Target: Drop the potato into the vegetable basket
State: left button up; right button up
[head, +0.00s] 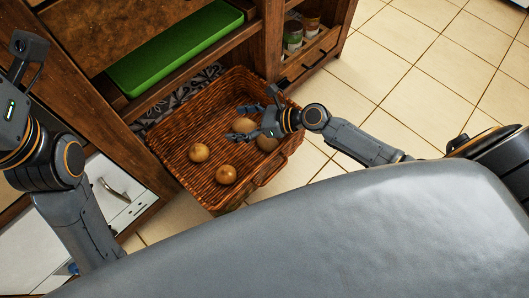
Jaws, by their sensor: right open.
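The wicker vegetable basket (179,174) is brown and rectangular, pulled out in front of the wooden shelving. Several round, brownish vegetables lie in it. One (199,152) is at the left and another (226,174) at the front. A paler one (243,125) is near my right gripper, and one more (266,142) is partly hidden below that gripper. I cannot tell which is the potato. My right gripper (252,121) is open over the right part of the basket, and I see nothing held in it.
A green tray (175,48) lies on the shelf above the basket. Cans (293,34) stand in a wooden compartment at the upper right. A white drawer front with a handle (115,190) is left of the basket. Tiled floor (420,75) at the right is clear.

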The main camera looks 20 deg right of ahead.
jog(key=v, duration=1.2)
jog(key=shift+r, duration=0.15)
